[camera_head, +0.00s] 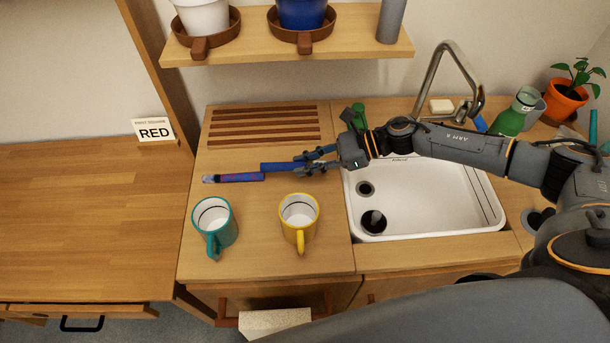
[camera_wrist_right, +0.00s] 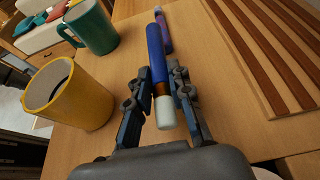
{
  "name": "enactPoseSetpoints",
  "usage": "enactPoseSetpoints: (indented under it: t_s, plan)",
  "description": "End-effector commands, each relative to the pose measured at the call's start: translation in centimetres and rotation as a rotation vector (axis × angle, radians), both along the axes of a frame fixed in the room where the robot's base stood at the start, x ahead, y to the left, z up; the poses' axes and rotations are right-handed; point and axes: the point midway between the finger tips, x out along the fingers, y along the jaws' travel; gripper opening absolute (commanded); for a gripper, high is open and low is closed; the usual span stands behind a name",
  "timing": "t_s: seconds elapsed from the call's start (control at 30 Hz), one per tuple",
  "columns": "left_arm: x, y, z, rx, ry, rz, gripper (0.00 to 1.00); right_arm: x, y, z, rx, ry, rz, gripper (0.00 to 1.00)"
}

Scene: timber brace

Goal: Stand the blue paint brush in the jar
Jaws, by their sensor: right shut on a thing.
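My right gripper (camera_head: 316,160) is shut on the blue paint brush (camera_head: 284,167), above or at the counter left of the sink. In the right wrist view the brush (camera_wrist_right: 156,55) lies between the fingers (camera_wrist_right: 163,95), with its blue handle pointing away and its copper band and white end near the palm. I cannot tell whether it touches the counter. No vessel is clearly a jar. A teal mug (camera_head: 214,225) and a yellow mug (camera_head: 299,219) stand upright in front of the brush. A grey cup (camera_head: 537,105) stands behind the sink's right end. My left gripper is out of view.
A purple-blue stick (camera_head: 232,178) lies just beyond the brush handle. A slatted wooden rack (camera_head: 262,126) is behind. The white sink (camera_head: 430,215) holds a dark round thing (camera_head: 374,222). A green bottle (camera_head: 512,117) stands near the tap (camera_head: 432,75).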

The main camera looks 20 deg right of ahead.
Motion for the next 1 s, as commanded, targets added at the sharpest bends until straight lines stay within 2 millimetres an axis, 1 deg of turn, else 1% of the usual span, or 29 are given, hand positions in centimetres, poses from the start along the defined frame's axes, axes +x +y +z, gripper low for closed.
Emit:
enactPoseSetpoints:
  t_s: [0.17,0.2,0.3,0.37,0.57,0.6,0.7,1.0]
  plan:
    - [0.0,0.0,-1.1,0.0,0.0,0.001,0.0,0.8,0.1,-1.1,0.001,-0.001,-0.001,0.0]
    - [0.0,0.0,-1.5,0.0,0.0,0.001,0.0,1.2,0.1,-1.6,0.0,-0.002,-0.001,0.0]
    - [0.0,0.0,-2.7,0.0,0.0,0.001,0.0,1.0,0.1,-3.3,0.001,0.002,-0.001,0.0]
    - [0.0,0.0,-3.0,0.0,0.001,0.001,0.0,1.0,0.1,-3.9,0.0,0.001,0.0,0.0]
    - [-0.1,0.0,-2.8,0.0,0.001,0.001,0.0,1.0,0.0,-3.9,-0.003,0.001,-0.001,0.0]
    - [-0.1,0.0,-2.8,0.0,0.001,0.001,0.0,0.9,0.0,-4.0,-0.002,0.003,-0.001,0.24]
    - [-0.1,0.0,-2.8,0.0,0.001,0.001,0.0,0.9,0.0,-3.9,-0.002,0.002,-0.002,0.43]
    - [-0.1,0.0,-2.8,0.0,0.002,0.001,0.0,1.0,0.1,-3.8,-0.001,0.001,-0.001,0.43]
